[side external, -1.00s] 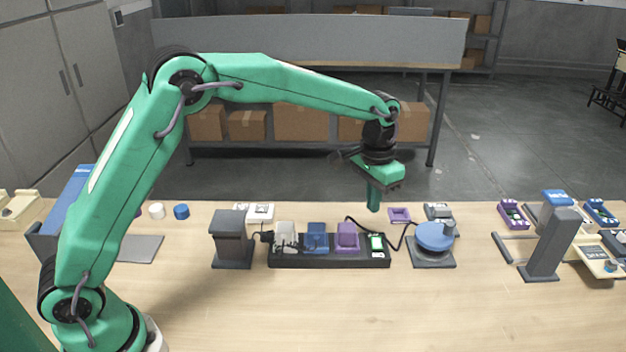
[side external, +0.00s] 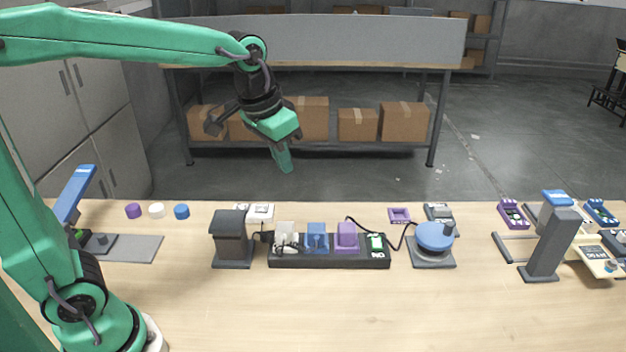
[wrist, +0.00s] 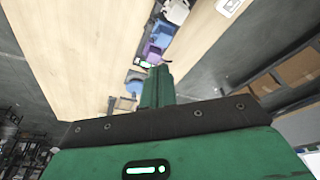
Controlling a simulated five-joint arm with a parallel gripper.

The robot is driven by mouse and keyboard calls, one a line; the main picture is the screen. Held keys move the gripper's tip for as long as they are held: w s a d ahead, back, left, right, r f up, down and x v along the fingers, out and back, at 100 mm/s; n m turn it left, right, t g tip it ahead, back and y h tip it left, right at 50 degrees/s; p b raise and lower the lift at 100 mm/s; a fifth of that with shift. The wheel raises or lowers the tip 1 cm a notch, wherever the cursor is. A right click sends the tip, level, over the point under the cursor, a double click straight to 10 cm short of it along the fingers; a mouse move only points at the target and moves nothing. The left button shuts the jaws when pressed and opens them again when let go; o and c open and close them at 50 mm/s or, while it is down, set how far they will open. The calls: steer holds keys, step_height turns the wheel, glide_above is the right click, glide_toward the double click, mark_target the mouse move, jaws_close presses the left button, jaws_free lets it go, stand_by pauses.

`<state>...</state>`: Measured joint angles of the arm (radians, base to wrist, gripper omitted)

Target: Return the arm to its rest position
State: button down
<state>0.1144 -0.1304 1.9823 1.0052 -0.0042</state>
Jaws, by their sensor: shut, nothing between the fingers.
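My gripper (side external: 284,160) is green and hangs in the air in the side external view, above and behind the black fixture strip on the table. Its fingers are together and hold nothing. In the wrist view my gripper (wrist: 161,72) points towards the table edge, with the fixtures beyond its tips. Nothing touches the gripper.
The wooden table (side external: 330,315) has a clear front.

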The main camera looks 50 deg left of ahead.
steer(key=s+a+f+n+t, duration=0.1)
steer(key=s+a, duration=0.3)
steer(key=s, duration=1.1)
steer(key=shift+a+f+t, duration=0.15)
steer(key=shift+f+t, duration=0.5)
steer(key=shift+t, duration=0.05)
